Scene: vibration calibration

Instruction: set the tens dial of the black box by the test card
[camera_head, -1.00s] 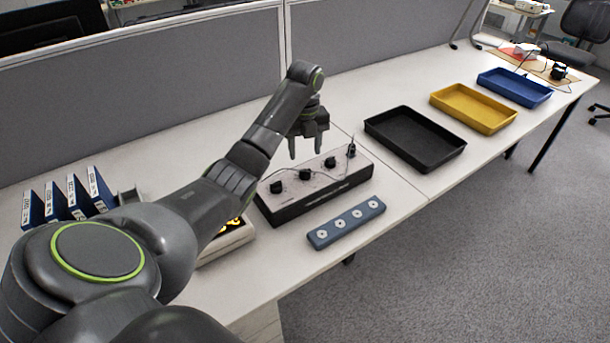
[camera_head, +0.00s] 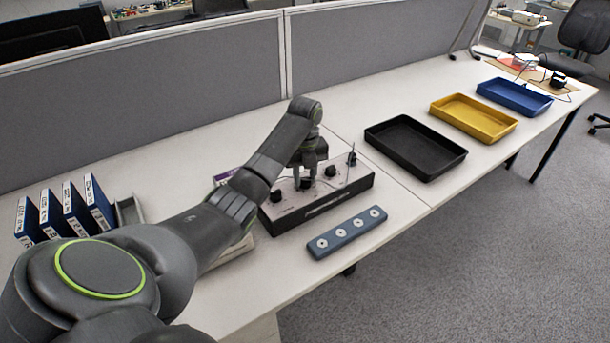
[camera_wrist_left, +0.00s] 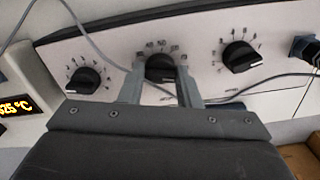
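The black box (camera_head: 345,194) with a pale top panel stands on the desk and carries a row of black dials. In the left wrist view the tens dial (camera_wrist_left: 160,69), with numbers such as 40, 50 and 60 around it, is the middle one. My left gripper (camera_head: 308,178) is over this dial, pointing down. In the left wrist view its fingers (camera_wrist_left: 160,92) stand either side of the dial, looking open, with nothing lifted. Whether they touch the dial is unclear. I cannot make out a test card. My right gripper is out of view.
Other dials flank it, left (camera_wrist_left: 84,80) and right (camera_wrist_left: 240,57). A thin cable crosses the panel. A blue-grey bar (camera_head: 347,232) with round white spots lies in front. Black (camera_head: 415,172), yellow (camera_head: 473,135) and blue trays stand right; blue binders (camera_head: 63,212) stand left.

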